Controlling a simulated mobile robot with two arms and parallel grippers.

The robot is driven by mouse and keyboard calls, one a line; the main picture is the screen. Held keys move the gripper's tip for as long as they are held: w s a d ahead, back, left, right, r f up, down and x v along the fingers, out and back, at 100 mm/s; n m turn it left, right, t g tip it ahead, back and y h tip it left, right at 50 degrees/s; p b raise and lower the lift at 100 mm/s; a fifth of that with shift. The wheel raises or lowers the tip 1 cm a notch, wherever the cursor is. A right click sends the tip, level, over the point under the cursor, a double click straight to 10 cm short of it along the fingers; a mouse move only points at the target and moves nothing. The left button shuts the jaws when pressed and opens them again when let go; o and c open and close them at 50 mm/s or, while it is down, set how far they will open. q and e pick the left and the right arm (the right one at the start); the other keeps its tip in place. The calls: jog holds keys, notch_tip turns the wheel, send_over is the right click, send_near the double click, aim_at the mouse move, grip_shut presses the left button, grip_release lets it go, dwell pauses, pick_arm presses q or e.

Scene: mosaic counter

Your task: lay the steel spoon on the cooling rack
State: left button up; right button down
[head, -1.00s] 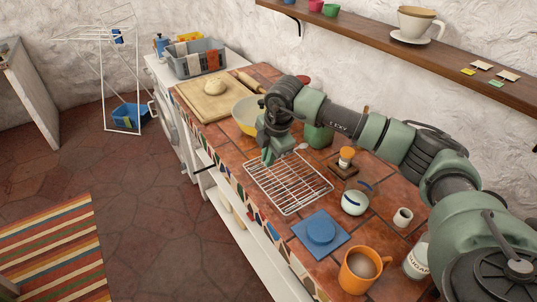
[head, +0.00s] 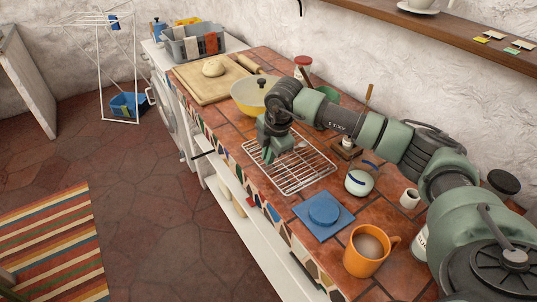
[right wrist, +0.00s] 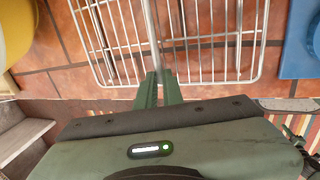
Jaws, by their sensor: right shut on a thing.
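The wire cooling rack (head: 301,181) lies on the tiled counter, and part of it shows in the right wrist view (right wrist: 215,62). My right gripper (head: 268,156) is over the rack's front left part. In the right wrist view its fingers (right wrist: 158,90) are shut on a thin steel shaft, the spoon's handle (right wrist: 152,35), which runs away over the rack wires. The spoon's bowl is out of that view, and I cannot make it out in the head view. I cannot tell whether the spoon touches the wires. My left gripper is not in view.
A blue square with a round lid-like top (head: 323,216), an orange mug (head: 367,250) and a white jar (head: 359,180) stand right of the rack. A yellow bowl (head: 247,98) and a board with dough (head: 205,84) are behind it. The counter's front edge is close.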

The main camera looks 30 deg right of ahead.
jog(key=c, duration=1.5)
grip_release()
jog(key=shift+r, duration=0.15)
jog(key=b+v, duration=0.1)
jog(key=v, duration=0.6)
jog(key=shift+s+r+b, duration=0.15)
jog(key=shift+r+b, duration=0.1)
jog(key=shift+b, duration=0.15)
